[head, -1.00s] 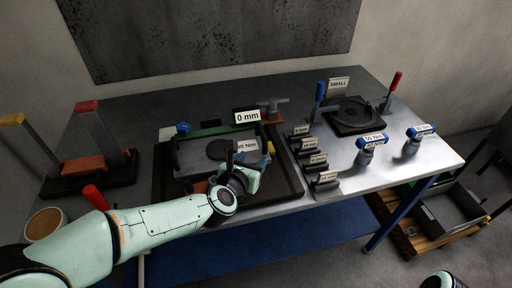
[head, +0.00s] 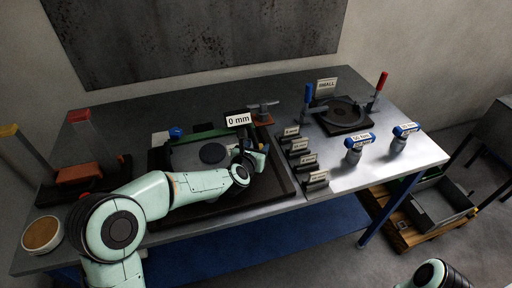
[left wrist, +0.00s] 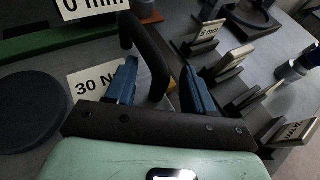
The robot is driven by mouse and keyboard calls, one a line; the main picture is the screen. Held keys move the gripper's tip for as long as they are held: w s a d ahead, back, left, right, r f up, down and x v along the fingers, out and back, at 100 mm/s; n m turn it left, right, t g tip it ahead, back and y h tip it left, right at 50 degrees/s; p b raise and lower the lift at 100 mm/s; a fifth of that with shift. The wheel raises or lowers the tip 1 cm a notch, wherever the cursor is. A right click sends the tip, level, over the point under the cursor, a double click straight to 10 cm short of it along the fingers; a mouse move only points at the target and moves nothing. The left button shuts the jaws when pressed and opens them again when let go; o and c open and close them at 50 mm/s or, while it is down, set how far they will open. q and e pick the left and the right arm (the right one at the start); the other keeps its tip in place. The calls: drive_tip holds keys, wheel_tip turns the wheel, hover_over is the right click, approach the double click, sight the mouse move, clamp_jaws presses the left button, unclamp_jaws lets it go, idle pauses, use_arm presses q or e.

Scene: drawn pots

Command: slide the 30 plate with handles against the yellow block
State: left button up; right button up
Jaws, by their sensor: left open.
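The grey plate (head: 185,157) lies in a dark tray (head: 284,180) on the bench, with a round black disc (head: 212,153) on top. Its "30 N…" label (left wrist: 92,84) shows in the left wrist view, partly covered by a finger. A black bar handle (left wrist: 148,52) stands at the plate's right side. My left gripper (head: 258,160) is at that handle; in the left wrist view its two blue fingers (left wrist: 160,88) are apart, with the handle between them. A small yellow patch (left wrist: 172,85) shows behind the handle, mostly hidden; I cannot tell whether it is the yellow block.
A "0 mm" sign (head: 238,120) stands behind the plate, by a green strip (left wrist: 50,42). Several labelled dark holders (head: 302,160) line the tray's right. Blue-capped bottles (head: 356,148) and a round fixture (head: 343,114) stand farther right. An orange block (head: 78,174) is left.

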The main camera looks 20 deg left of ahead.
use_arm(q)
clamp_jaws()
drive_tip(key=shift+r, duration=0.3)
idle(1.4)
drive_tip(key=shift+s, duration=0.1)
drive_tip(key=shift+s+d+b, duration=0.3)
drive_tip(key=shift+s+b, duration=0.15)
drive_tip(key=shift+s+d, duration=0.15)
drive_tip(key=shift+s, duration=0.15)
idle(0.3)
unclamp_jaws()
drive_tip(key=shift+s, duration=0.1)
